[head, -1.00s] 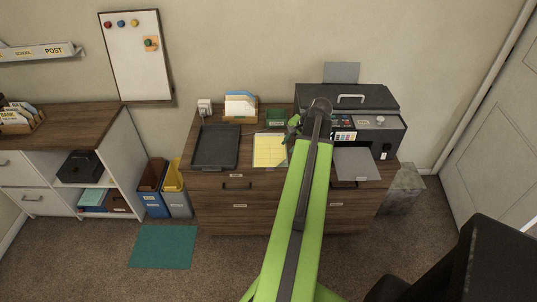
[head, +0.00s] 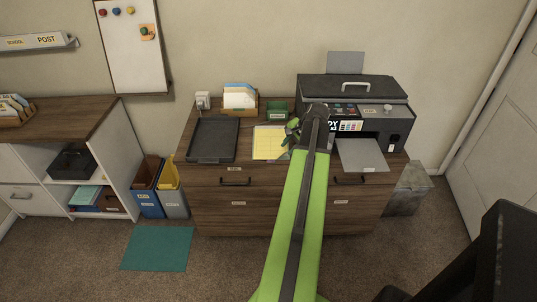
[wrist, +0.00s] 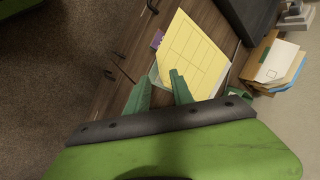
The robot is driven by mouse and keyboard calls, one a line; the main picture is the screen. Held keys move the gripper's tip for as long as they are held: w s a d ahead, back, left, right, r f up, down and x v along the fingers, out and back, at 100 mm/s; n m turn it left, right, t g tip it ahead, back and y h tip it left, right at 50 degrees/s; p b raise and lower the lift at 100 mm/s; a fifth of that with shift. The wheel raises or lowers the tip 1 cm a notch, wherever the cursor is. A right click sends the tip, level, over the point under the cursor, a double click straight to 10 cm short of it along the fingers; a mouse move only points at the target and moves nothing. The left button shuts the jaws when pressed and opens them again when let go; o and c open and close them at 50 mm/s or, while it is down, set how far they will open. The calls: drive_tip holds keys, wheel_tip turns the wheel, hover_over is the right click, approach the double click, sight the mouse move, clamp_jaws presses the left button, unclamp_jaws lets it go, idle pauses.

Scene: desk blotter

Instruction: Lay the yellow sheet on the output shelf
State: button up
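The yellow sheet (head: 269,143) has a printed grid and lies on the wooden desk, left of the printer. It also shows in the wrist view (wrist: 192,52), with a pale surface under its edge. My gripper (head: 294,133) is at the sheet's right side in the head view. In the wrist view my gripper (wrist: 156,80) has its two green fingers apart, and one fingertip overlaps the sheet's near edge. I cannot tell whether it touches. Nothing is held. The output shelf (head: 362,156) is the grey flat tray at the printer's front, and it looks bare.
The dark printer (head: 378,95) stands at the right of the desk. A black tray (head: 213,140) is left of the sheet. A file holder (head: 240,99) and a green box (head: 277,108) stand behind it. A purple tab (wrist: 157,39) shows beside the sheet.

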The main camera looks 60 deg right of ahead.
drive_tip(key=b+x, duration=0.4)
drive_tip(key=x, duration=0.1)
drive_tip(key=shift+s+d+f+b, duration=0.2)
drive_tip(key=shift+d+f+b, duration=0.15)
drive_tip(key=shift+b, duration=0.05)
drive_tip(key=shift+r, duration=0.2)
drive_tip(key=shift+c, duration=0.5)
clamp_jaws()
